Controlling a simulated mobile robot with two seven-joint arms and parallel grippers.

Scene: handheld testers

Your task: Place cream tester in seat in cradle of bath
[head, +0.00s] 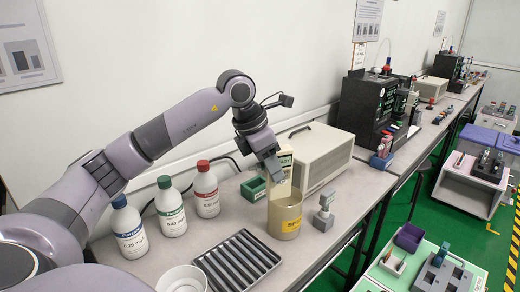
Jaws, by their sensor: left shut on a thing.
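My left gripper (273,172) reaches down from the left and is shut on the cream tester (286,160), which stands roughly upright with a small display near its top. The tester's lower end is at the mouth of a tan round pot (285,217) with a yellow label; the pot's rim hides that end, so I cannot tell whether it is inside or behind. No cradle seat can be made out clearly. My right gripper is not in view.
A green holder (254,189) and a beige box (319,157) stand behind the pot. A grey post-like device (323,214) is to its right. Capped bottles (171,208), a ribbed black tray (237,262) and a white bowl (183,280) are left and in front.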

